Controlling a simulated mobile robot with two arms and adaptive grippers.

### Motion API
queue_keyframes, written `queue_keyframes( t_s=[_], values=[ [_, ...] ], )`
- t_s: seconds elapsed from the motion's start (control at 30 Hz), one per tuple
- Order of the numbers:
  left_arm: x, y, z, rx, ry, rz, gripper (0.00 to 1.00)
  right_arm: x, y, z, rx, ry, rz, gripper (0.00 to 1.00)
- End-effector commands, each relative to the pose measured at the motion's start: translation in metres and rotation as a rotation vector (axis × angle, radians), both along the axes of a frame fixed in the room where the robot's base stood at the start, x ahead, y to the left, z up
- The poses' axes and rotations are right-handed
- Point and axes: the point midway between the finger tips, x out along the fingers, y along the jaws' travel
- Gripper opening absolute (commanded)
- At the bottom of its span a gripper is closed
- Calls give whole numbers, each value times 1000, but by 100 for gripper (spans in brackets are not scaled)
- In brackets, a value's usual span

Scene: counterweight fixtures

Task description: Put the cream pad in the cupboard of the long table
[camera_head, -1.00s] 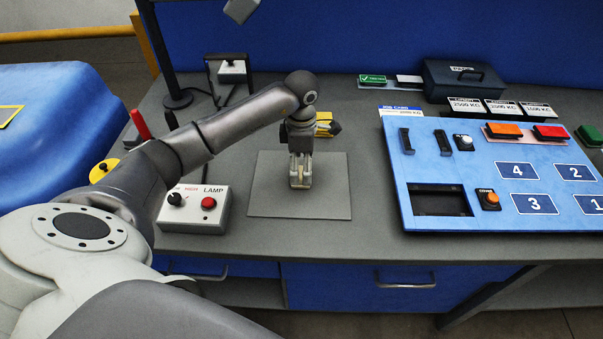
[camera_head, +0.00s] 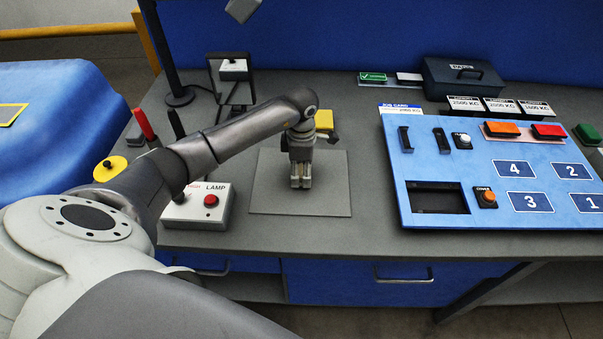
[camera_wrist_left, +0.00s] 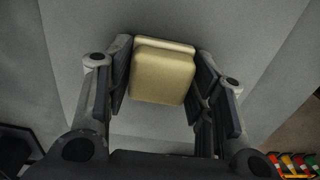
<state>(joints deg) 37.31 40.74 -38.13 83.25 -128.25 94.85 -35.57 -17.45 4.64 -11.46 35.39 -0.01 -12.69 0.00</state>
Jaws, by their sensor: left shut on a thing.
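The cream pad (camera_wrist_left: 163,74) is a small square block with rounded edges, held between the fingers of my left gripper in the left wrist view. My left gripper (camera_head: 301,180) points down over a grey mat (camera_head: 327,202) on the long table (camera_head: 370,232). It is shut on the pad, which is mostly hidden by the fingers in the head view. Blue fronts with handles, one on the right (camera_head: 403,274), sit under the tabletop. A dark gap (camera_head: 255,288) shows between them; I cannot tell which part is the cupboard. My right gripper is out of view.
A lamp box (camera_head: 200,208) with a knob and red button stands left of the mat. A blue panel (camera_head: 500,210) with numbered squares lies at the right. A yellow object (camera_head: 324,120) is behind the gripper. A dark case (camera_head: 463,80) stands at the back.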

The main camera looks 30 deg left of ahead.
Motion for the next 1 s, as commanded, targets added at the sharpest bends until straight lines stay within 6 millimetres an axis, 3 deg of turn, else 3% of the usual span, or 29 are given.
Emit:
queue_keyframes(
  t_s=[0.27,0.5,0.8,1.0],
  values=[
    [1,0,3,1,-3,0,26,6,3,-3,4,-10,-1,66],
    [2,1,29,3,-9,-2,26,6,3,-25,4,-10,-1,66],
    [-36,-42,92,0,-8,-8,26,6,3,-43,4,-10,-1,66],
    [-66,-75,110,1,-5,-6,26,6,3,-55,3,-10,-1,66]
  ],
)
